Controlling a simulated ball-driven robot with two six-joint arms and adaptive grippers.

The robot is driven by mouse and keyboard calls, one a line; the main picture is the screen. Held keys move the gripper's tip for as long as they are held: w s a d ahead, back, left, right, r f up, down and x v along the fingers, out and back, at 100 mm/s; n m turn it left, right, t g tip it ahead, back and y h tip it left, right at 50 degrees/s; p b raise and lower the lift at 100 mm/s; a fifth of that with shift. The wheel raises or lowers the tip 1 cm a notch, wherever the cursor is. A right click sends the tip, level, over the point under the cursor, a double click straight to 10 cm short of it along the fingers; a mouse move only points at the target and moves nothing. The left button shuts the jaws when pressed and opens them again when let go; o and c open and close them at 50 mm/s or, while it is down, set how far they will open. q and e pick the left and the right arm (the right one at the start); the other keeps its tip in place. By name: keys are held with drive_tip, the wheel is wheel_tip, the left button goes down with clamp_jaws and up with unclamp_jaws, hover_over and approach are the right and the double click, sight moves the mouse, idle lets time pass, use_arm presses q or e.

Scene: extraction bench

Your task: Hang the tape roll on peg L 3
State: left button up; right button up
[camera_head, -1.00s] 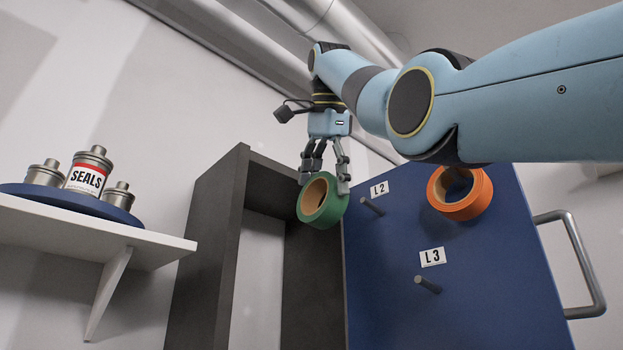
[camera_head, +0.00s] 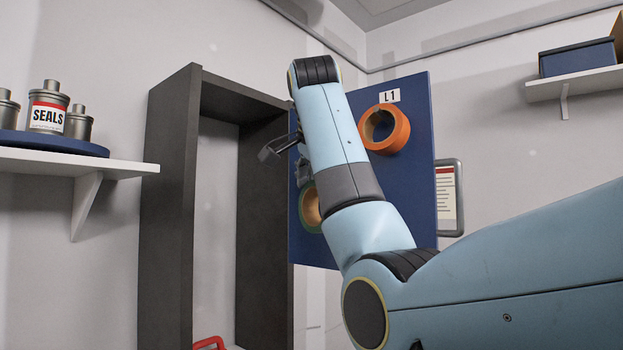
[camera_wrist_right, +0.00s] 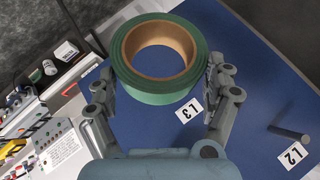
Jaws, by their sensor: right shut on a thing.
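My right gripper (camera_wrist_right: 160,73) is shut on the green tape roll (camera_wrist_right: 158,97), its two fingers on opposite sides of the rim. In the head view the roll (camera_head: 311,208) shows only in part, in front of the blue board (camera_head: 413,190); my right arm hides the rest and most of the gripper. In the right wrist view the L 3 label (camera_wrist_right: 188,110) shows just beside the roll. Peg L 3 itself is not visible, and I cannot tell whether the roll touches it. My left gripper is not in view.
An orange roll (camera_head: 396,130) hangs on the board below the L 1 label (camera_head: 389,96). The L 2 peg (camera_wrist_right: 288,132) is bare, above its label (camera_wrist_right: 293,155) in the wrist view. A dark open frame (camera_head: 170,200) stands left of the board. A shelf (camera_head: 60,162) holds seal cans.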

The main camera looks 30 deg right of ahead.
drive_tip(key=shift+w+d, duration=0.2)
drive_tip(key=shift+d, duration=0.4)
drive_tip(key=shift+w+d, duration=0.1)
drive_tip(key=shift+d, duration=0.4)
drive_tip(key=shift+w+d+f, duration=0.1)
drive_tip(key=shift+w+d, duration=0.2)
drive_tip(key=shift+d, duration=0.2)
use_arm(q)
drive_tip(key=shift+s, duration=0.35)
use_arm(e)
drive_tip(key=w+d+f, duration=0.1)
drive_tip(key=w+d, duration=0.1)
drive_tip(key=d, duration=0.4)
drive_tip(key=shift+w, duration=0.25)
drive_tip(key=shift+f, duration=0.2)
